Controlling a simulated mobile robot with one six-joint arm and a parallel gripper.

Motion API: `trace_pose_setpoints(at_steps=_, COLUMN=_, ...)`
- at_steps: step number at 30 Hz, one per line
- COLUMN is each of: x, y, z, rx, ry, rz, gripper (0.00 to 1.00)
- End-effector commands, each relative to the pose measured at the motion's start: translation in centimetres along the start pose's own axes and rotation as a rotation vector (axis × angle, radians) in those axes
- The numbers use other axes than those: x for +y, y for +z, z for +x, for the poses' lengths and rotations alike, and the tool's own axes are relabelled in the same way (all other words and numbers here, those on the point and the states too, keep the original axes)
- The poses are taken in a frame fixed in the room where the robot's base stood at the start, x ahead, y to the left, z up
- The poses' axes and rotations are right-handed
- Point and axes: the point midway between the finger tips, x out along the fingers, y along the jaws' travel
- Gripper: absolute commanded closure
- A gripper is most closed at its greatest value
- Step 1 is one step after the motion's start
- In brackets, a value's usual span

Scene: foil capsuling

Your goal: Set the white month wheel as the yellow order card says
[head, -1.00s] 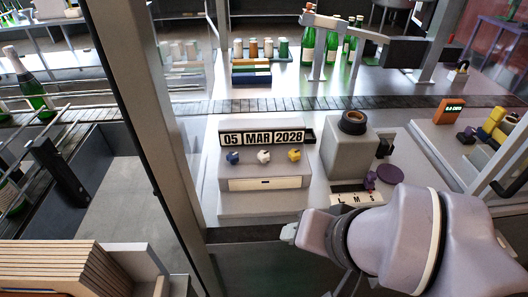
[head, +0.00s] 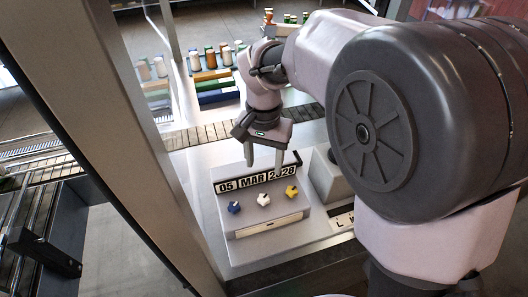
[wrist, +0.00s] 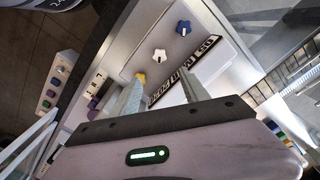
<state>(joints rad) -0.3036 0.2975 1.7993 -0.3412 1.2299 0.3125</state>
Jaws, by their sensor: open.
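The white month wheel (head: 263,200) is a small knob in the middle of a row on the grey date unit (head: 232,226), below the display (head: 253,180). The display reads 05 MAR and a year partly covered by a finger. The blue wheel (head: 234,207) is left of it and the yellow wheel (head: 291,191) right. The white wheel also shows in the wrist view (wrist: 160,56). My gripper (head: 264,160) is open and empty, pointing down over the display, apart from the wheels. I cannot make out a yellow order card.
A grey block (head: 327,180) stands right of the date unit, partly hidden by my arm. Coloured spools (head: 210,58) and a conveyor (head: 195,135) lie behind. A thick frame post (head: 110,120) stands at the left.

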Motion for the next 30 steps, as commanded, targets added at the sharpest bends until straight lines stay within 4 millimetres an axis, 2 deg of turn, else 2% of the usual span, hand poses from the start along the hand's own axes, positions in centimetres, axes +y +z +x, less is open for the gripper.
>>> trace_pose_setpoints(at_steps=1, x=0.1, y=0.1, z=2.1, rx=-0.005, ry=0.002, rz=0.001, gripper=0.47)
trace_pose_setpoints(at_steps=6, x=0.1, y=0.1, z=7.4, rx=-0.004, ry=0.002, rz=0.0, gripper=0.47)
trace_pose_setpoints(at_steps=12, x=0.1, y=0.1, z=12.1, rx=-0.002, ry=0.0, rz=0.0, gripper=0.47)
trace_pose_setpoints(at_steps=18, x=0.0, y=0.0, z=13.8, rx=-0.001, ry=-0.002, rz=0.001, gripper=0.47)
trace_pose_setpoints(at_steps=26, x=0.0, y=0.0, z=13.9, rx=0.0, ry=-0.002, rz=0.001, gripper=0.47)
trace_pose_setpoints(at_steps=30, x=0.0, y=0.0, z=13.9, rx=0.0, ry=-0.002, rz=0.001, gripper=0.72)
